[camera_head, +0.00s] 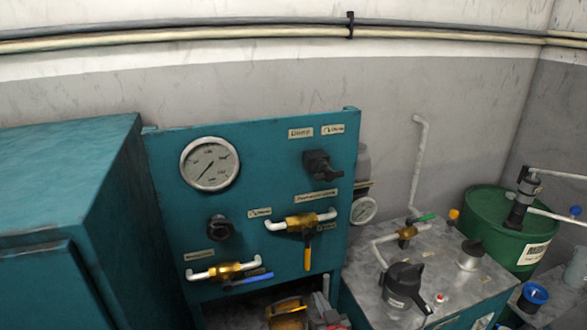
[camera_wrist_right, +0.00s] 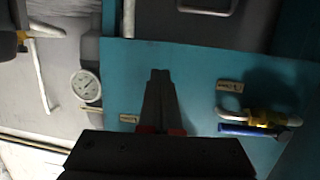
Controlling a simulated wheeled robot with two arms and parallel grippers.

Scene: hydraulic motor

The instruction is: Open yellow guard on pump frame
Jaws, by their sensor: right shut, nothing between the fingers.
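A yellow curved part (camera_head: 288,312), which looks like the guard, shows at the bottom edge of the head view, in the dark opening under the teal panel. Its lower part is cut off, and I cannot tell its full position. My right gripper (camera_head: 320,302) is just to its right in the head view, partly cut off by the frame. I cannot tell if they touch. In the right wrist view the right gripper (camera_wrist_right: 160,74) has its fingers together and empty, in front of a teal surface. The guard is not clearly seen there. My left gripper is not in view.
The teal panel (camera_head: 260,160) carries a gauge (camera_head: 210,164), black knobs and brass valves with an orange handle (camera_head: 307,256) and a blue handle (camera_head: 250,279). A teal cabinet (camera_head: 60,190) stands left. A grey tank (camera_head: 450,270) and a green drum (camera_head: 500,228) stand right.

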